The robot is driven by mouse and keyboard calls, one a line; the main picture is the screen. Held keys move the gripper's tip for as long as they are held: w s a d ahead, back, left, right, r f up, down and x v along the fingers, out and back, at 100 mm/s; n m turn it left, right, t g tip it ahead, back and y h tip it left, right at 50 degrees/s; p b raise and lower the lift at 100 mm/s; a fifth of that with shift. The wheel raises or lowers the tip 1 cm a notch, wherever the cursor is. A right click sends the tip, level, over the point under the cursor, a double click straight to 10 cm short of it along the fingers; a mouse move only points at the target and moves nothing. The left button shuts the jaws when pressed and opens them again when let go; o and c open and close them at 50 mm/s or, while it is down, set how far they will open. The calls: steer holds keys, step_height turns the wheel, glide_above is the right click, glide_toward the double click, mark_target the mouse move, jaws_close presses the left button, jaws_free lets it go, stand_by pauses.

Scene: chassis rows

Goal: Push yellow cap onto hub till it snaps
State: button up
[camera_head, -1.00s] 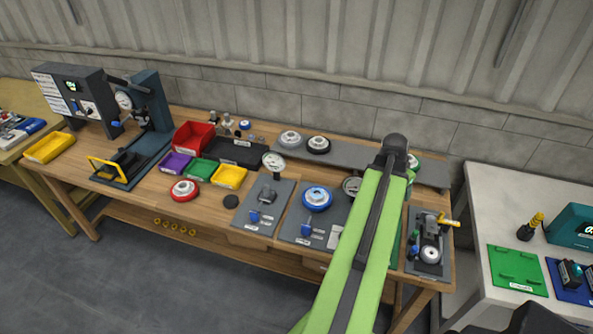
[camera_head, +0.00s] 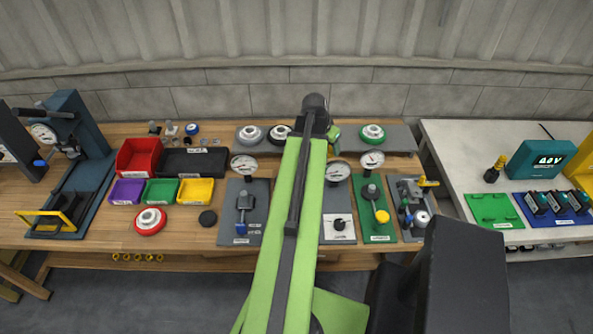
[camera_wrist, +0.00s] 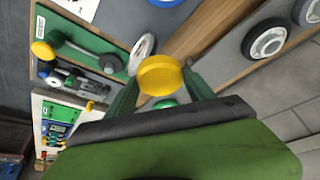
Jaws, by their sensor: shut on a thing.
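A round yellow cap (camera_wrist: 160,76) sits between the two green fingers of my gripper (camera_wrist: 160,82) in the wrist view, and the gripper is shut on it. A small green rounded piece (camera_wrist: 166,104) shows just below the cap; I cannot tell what it belongs to. In the head view my arm hides the cap. Several hubs are in view: a green-rimmed one (camera_head: 372,132), a black-rimmed one (camera_head: 279,133) and a silver one (camera_head: 250,134) on the grey back shelf. A red-rimmed hub (camera_head: 150,221) lies on the bench. A blue rim (camera_wrist: 166,2) is cut off in the wrist view.
Fixture plates with dial gauges line the bench, including a green plate (camera_head: 377,196) with a yellow knob and a grey plate (camera_head: 243,212). A red bin (camera_head: 138,156) and small trays stand left. A blue press (camera_head: 82,150) is at far left. A white table (camera_head: 450,150) stands right.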

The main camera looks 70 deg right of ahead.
steer(key=w+a+f+m+b, duration=0.2)
steer(key=f+b, duration=0.2)
steer(key=w+a+f+m+g+y+b, duration=0.1)
steer(key=w+a+f+m+b, duration=0.1)
steer(key=w+a+f+b, duration=0.1)
steer(key=w+a+f+m+g+b, duration=0.1)
steer(key=w+a+f+m+b, duration=0.1)
steer(key=f+b, duration=0.3)
steer(key=shift+w+a+f+m+b, duration=0.35)
steer(key=shift+w+a+m, duration=0.1)
steer(key=shift+m, duration=0.15)
steer(key=shift+r, duration=0.1)
steer(key=shift+w, duration=0.2)
steer(key=shift+f+b, duration=1.25)
steer(key=shift+f, duration=0.15)
stand_by(1.0)
steer(key=o, duration=1.4)
